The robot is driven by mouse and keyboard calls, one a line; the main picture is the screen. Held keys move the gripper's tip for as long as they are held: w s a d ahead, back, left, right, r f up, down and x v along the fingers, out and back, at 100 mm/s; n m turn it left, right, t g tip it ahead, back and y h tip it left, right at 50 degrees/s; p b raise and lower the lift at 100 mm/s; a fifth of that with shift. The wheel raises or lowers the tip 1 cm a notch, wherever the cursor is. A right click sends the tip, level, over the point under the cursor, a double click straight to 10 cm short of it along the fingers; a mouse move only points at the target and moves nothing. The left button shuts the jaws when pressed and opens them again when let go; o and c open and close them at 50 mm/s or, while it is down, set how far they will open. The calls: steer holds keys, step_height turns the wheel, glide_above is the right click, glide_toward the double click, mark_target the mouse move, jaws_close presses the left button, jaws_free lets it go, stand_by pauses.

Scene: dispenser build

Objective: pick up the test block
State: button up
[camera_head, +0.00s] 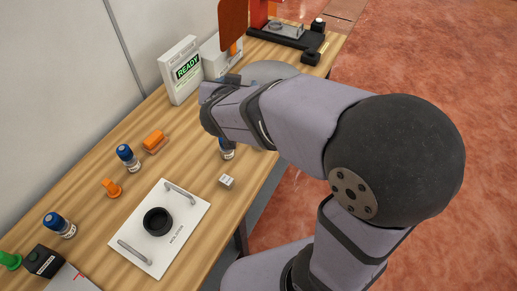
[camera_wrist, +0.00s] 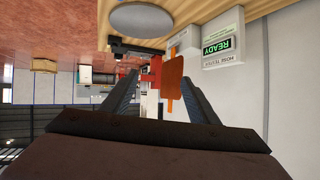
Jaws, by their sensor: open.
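A small pale block (camera_head: 227,182) with dark marks on top sits on the wooden table near its right edge, just right of the white plate; I take it for the test block. My gripper (camera_wrist: 158,92) is open, its two dark fingers apart with nothing gripped between them. In the head view my wrist is above the table, farther back than the block, and the fingertips are hard to make out. The block does not show in the wrist view, which looks upside down toward the back of the table.
The white plate (camera_head: 185,249) bears two handles and a black ring (camera_head: 157,221). Blue-capped bottles (camera_head: 128,157), orange pieces (camera_head: 154,141) and a black box (camera_head: 43,261) stand left. The READY box (camera_head: 181,72), round grey disc (camera_head: 270,70) and orange-brown panel (camera_wrist: 173,78) are farther back.

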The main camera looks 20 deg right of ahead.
steer(key=d+f+h, duration=0.1)
steer(key=f, duration=0.7)
steer(key=s+d+f+m+g+h, duration=0.1)
steer(key=f, duration=0.8)
steer(key=s+d+f+b, duration=0.1)
steer(key=f, duration=0.7)
steer(key=shift+s+d+f+m+g+h, duration=0.2)
steer(key=shift+f+m+g+h, duration=0.1)
steer(key=shift+f+h, duration=0.1)
steer(key=shift+p+x, duration=1.1)
steer(key=shift+x, duration=2.55)
steer(key=shift+a+f, duration=0.2)
steer(key=shift+a, duration=0.05)
steer(key=c, duration=1.3)
